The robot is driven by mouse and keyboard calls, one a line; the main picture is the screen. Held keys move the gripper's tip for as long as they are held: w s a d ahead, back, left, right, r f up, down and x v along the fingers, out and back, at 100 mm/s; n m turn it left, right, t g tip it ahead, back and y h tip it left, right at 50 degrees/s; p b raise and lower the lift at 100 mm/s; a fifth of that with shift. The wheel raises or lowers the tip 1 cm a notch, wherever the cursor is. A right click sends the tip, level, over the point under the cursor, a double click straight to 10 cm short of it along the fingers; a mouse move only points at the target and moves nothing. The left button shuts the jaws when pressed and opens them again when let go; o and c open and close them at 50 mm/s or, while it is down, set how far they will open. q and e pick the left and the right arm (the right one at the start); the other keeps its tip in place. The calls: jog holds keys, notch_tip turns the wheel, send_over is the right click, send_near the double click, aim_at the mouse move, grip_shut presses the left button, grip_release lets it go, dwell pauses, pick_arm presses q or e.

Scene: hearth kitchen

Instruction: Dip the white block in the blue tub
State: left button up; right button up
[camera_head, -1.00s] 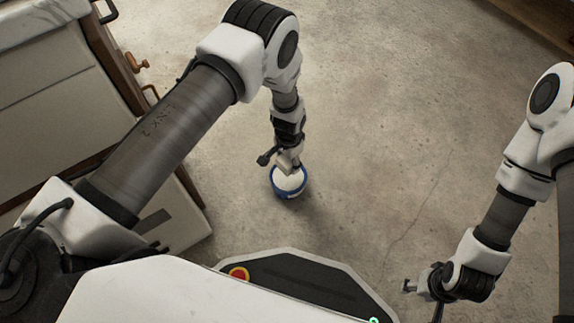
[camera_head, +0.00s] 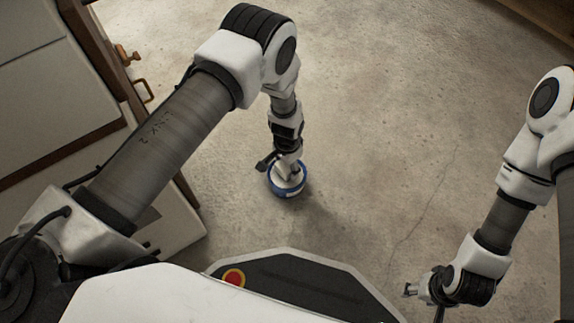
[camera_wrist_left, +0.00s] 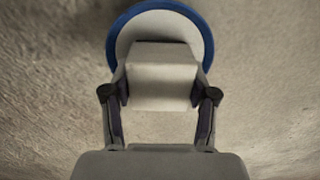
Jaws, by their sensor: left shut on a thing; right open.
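The blue tub (camera_head: 287,193) stands on the floor in front of me, left of my right arm. Its blue rim (camera_wrist_left: 206,45) and pale inside also show in the left wrist view. My left gripper (camera_head: 287,173) points down into the tub's opening. In the left wrist view, its two fingers are shut on the white block (camera_wrist_left: 162,82), one on each side. The block overlaps the tub's opening there; how deep its lower end sits is hidden. My right gripper (camera_head: 412,290) is open and empty, low at the right, well apart from the tub.
A pale cabinet (camera_head: 50,100) with wooden edges, a knob and a handle stands at the left. Bare concrete floor (camera_head: 400,120) lies open around the tub and to the right. A wooden edge (camera_head: 545,18) crosses the top right corner.

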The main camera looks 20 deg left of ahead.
pick_arm(q)
jog(key=shift+f+b, duration=0.35)
jog(key=shift+f, duration=0.15)
dwell(0.4)
dwell(1.1)
jog(key=shift+r+p, duration=0.25)
jog(key=shift+p, duration=0.25)
notch_tip(320, 180, up, 7)
jog(key=p, duration=0.6)
jog(key=shift+f+p, duration=0.15)
jog(key=shift+p, duration=0.15)
jog(key=shift+f, duration=0.1)
